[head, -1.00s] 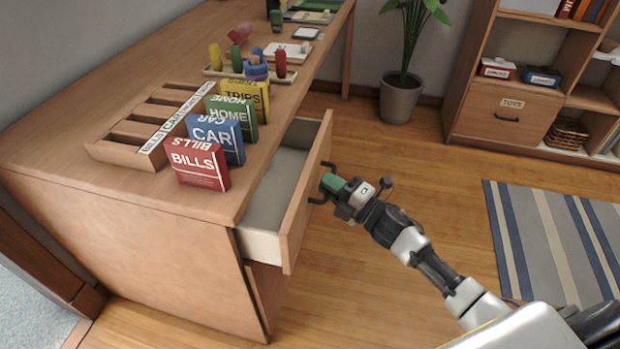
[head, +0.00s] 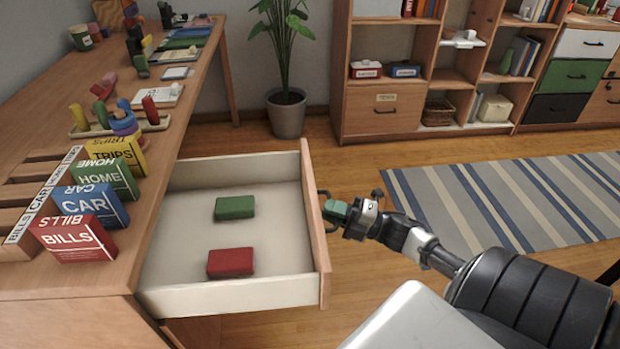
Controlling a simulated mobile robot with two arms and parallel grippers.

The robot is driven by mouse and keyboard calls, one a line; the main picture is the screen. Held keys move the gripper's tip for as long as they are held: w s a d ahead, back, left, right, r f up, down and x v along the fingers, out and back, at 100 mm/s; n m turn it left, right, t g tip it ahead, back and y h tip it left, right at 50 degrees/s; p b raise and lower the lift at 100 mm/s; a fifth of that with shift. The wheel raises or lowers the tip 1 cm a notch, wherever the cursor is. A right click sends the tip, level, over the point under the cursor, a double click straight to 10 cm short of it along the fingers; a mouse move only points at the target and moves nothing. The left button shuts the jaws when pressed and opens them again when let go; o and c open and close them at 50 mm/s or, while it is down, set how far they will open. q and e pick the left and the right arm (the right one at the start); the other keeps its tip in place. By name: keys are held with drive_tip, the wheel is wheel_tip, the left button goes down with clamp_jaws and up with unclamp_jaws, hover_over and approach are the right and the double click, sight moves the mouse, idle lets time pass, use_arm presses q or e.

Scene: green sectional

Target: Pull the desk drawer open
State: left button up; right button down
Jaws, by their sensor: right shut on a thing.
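The desk drawer (head: 180,186) stands well out from the desk (head: 120,290), and its inside shows. A green block (head: 235,207) and a red block (head: 231,262) lie apart on its floor. The wooden drawer front (head: 313,225) faces right and carries a dark handle (head: 324,196). My right gripper (head: 334,210) has green fingertips and is shut on the handle, at the outer side of the front. My left gripper is out of view.
Blue, red, green and yellow labelled boxes (head: 90,205) stand on the desk beside a slotted wooden rack (head: 40,205). A potted plant (head: 287,112) and shelves (head: 385,110) stand at the back. A striped rug (head: 500,200) lies on the open floor at right.

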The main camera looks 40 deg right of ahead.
drive_tip(key=shift+s+d, duration=0.5)
drive_tip(key=shift+d, duration=0.2)
drive_tip(key=c, duration=1.2)
unclamp_jaws()
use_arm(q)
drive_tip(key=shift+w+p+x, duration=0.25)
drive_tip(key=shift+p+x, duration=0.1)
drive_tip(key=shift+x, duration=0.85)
use_arm(e)
drive_tip(key=v, duration=1)
drive_tip(key=shift+s+d+f, duration=0.1)
drive_tip(key=shift+s+d, duration=0.15)
drive_tip(key=shift+s, duration=0.05)
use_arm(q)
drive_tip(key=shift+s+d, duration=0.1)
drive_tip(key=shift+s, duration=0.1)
